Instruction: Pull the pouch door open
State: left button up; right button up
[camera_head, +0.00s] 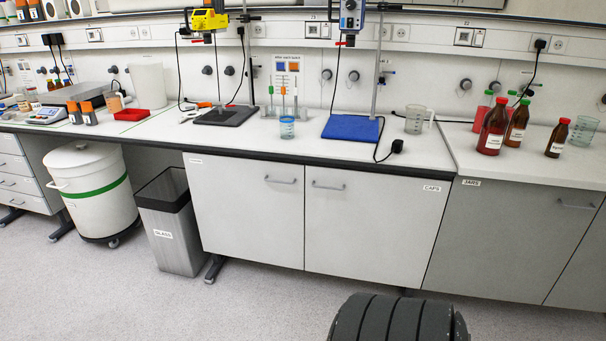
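A left white cabinet door (245,213) under the bench has a small label at its top left, too small to read. Its horizontal bar handle (281,181) is near its top right corner. The right white door (372,228) beside it is labelled CAPS and has a handle (328,186) at its top left. A grey door (505,235) further right is labelled JARS, with a handle (575,204) at its top right. All these doors look shut. No label reading pouch is legible. Neither of my grippers is in view.
A grey bin (170,225) labelled GLASS and a white round bin (92,190) stand left of the doors. The worktop (300,152) above holds stands, beakers and bottles. The floor (200,310) before the doors is mostly clear. A dark ribbed cylinder (398,322) shows at the bottom.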

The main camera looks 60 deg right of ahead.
aim_at(245, 207)
jog(key=z, duration=1.7)
jog(key=i, duration=0.25)
jog(key=l+z, duration=0.05)
